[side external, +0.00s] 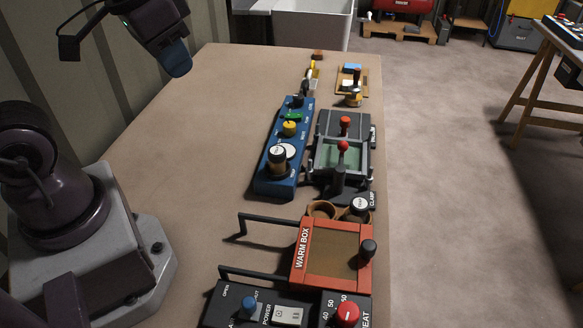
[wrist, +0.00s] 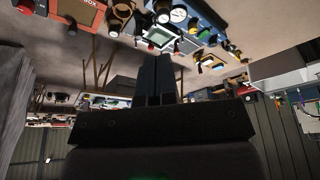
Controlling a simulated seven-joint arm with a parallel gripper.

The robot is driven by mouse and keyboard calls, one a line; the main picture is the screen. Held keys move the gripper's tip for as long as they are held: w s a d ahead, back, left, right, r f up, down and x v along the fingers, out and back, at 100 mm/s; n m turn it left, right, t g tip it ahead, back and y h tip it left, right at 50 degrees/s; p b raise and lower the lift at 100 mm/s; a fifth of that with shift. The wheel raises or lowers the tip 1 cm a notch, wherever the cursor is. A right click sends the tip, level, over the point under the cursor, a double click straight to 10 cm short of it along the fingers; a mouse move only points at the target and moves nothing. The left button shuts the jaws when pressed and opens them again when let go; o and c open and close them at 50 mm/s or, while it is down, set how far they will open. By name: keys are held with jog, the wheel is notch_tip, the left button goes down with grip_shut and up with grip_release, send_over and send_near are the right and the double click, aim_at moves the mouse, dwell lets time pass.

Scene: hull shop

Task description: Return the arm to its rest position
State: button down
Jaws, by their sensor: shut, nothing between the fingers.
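My gripper (side external: 178,62) is raised above the far left part of the bench in the side external view, with its blue-tipped end angled down to the right. In the wrist view the gripper fingers (wrist: 159,78) lie side by side, shut, with nothing between them. It is well apart from the devices on the bench. My arm's base stands at the lower left of the side external view.
On the bench (side external: 170,170) stand a blue device (side external: 268,182) with knobs, a grey clamp fixture (side external: 327,125), a red warm box (side external: 301,250) and a control panel (side external: 270,311). The bench's left middle is clear. A ridged wall (side external: 50,70) is close on the left.

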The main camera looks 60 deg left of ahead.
jog(key=s+r+t, duration=0.1)
jog(key=s+d+r, duration=0.1)
jog(key=shift+d+r+m+t, duration=0.15)
jog(key=shift+r+m+t, duration=0.2)
jog(key=shift+m+t, duration=0.05)
jog(key=c, duration=1.8)
grip_release()
jog(key=shift+c, duration=0.2)
